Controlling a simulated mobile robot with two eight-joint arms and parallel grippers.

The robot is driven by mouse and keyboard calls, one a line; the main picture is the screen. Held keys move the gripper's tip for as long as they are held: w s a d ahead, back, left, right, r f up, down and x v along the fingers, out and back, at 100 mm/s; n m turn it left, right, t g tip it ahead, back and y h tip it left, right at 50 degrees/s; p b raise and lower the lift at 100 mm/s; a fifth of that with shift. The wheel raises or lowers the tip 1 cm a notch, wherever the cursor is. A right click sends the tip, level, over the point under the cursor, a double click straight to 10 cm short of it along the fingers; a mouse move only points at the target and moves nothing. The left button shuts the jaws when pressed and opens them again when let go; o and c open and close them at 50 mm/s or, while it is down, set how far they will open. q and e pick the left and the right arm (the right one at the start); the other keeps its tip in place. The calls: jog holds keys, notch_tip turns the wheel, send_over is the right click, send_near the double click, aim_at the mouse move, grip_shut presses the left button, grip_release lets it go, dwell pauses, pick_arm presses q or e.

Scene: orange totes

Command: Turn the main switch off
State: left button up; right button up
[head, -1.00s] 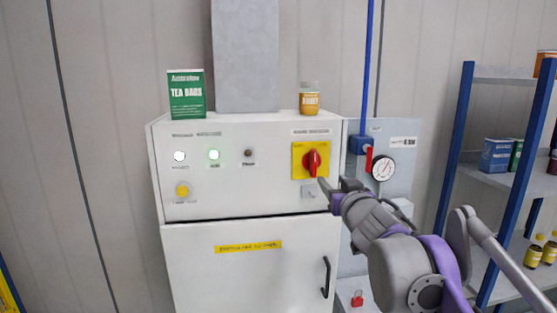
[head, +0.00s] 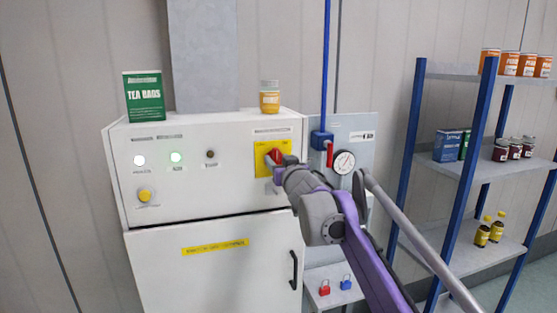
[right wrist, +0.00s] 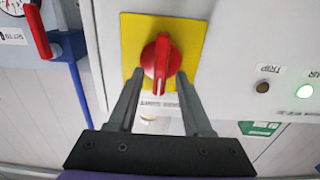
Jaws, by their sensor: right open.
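The main switch is a red rotary knob (head: 273,156) on a yellow plate (head: 262,147), at the upper right of the white cabinet's front. In the right wrist view the red knob (right wrist: 160,58) has its grip bar roughly upright, square to the yellow plate (right wrist: 193,30). My right gripper (right wrist: 160,76) is open, with one fingertip on each side of the knob's lower part; I cannot tell if they touch it. In the head view my right gripper (head: 274,167) hides part of the knob and plate. My left gripper is not in view.
The white cabinet (head: 222,275) carries a tea box (head: 144,97) and a honey jar (head: 269,99). Two lamps glow beside a yellow button (head: 145,195). A gauge (head: 344,162) and red lever (head: 329,154) are right of the switch. A blue shelf rack (head: 463,190) stands right.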

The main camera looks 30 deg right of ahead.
grip_shut()
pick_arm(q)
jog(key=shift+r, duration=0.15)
pick_arm(e)
jog(key=shift+n, duration=0.4)
jog(key=n+p, duration=0.1)
jog(key=n, duration=0.2)
jog(key=shift+a+r, duration=0.1)
jog(key=shift+a, duration=0.1)
jog(key=n+p, duration=0.2)
jog(key=n, duration=0.4)
jog(key=shift+a, duration=0.2)
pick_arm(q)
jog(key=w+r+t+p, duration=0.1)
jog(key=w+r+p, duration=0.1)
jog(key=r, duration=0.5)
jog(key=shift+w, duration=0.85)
pick_arm(e)
jog(key=shift+w+a+f+n, duration=0.1)
jog(key=shift+f+n, duration=0.1)
jog(key=shift+n, duration=1.15)
jog(key=shift+s+f+n, duration=0.1)
jog(key=shift+f+n, duration=0.15)
jog(key=shift+n, duration=1.15)
jog(key=shift+w+a+f+n, duration=0.1)
jog(key=shift+f+n, duration=0.1)
jog(key=shift+n, duration=1.15)
